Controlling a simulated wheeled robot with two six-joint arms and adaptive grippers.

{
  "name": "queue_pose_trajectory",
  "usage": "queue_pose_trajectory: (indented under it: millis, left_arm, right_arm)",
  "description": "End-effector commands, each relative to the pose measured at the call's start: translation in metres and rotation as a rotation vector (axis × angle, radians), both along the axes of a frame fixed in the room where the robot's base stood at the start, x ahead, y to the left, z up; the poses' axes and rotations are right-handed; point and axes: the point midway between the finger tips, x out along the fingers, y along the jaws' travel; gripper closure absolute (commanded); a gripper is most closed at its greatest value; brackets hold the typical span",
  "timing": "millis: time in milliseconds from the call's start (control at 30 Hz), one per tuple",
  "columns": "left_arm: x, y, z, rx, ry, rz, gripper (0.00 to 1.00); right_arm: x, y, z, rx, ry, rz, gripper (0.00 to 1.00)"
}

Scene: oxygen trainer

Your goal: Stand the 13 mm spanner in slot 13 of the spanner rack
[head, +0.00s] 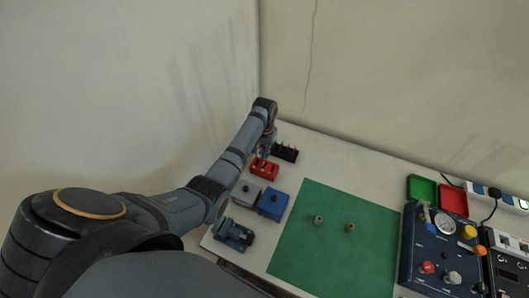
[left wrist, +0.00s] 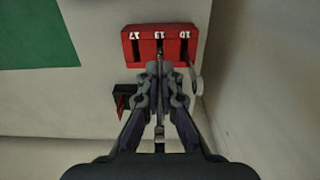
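The red spanner rack (left wrist: 147,32) fills the upper middle of the left wrist view, its slots marked 17, 13 and 10. It also shows in the head view (head: 264,169) at the back left of the table. My left gripper (left wrist: 161,87) is shut on a thin grey spanner (left wrist: 160,70), just below the rack in that view. The spanner lines up with the middle slot, 13. Its far end meets the slot's near edge in the picture; I cannot tell whether it is inside. In the head view my left gripper (head: 267,148) is small and partly hidden. My right gripper is out of view.
A black holder with coloured pieces (head: 285,152) stands close behind the red rack. Grey (head: 246,193) and blue (head: 273,204) blocks stand in front. A control panel (head: 435,250) is at right. A wall is close behind.

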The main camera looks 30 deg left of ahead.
Motion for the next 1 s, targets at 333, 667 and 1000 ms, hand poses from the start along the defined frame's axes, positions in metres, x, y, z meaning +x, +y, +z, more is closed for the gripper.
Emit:
queue_pose_trajectory:
  millis: [333, 667, 1000]
  left_arm:
    - [0.000, 0.000, -0.004, 0.000, 0.001, 0.000, 1.00]
    - [0.000, 0.000, -0.014, 0.000, 0.001, 0.000, 1.00]
    - [0.000, 0.000, -0.024, 0.000, 0.000, 0.000, 1.00]
  right_arm:
    - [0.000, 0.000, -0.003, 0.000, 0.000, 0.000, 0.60]
    - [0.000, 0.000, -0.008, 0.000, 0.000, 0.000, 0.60]
    - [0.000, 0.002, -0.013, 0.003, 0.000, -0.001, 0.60]
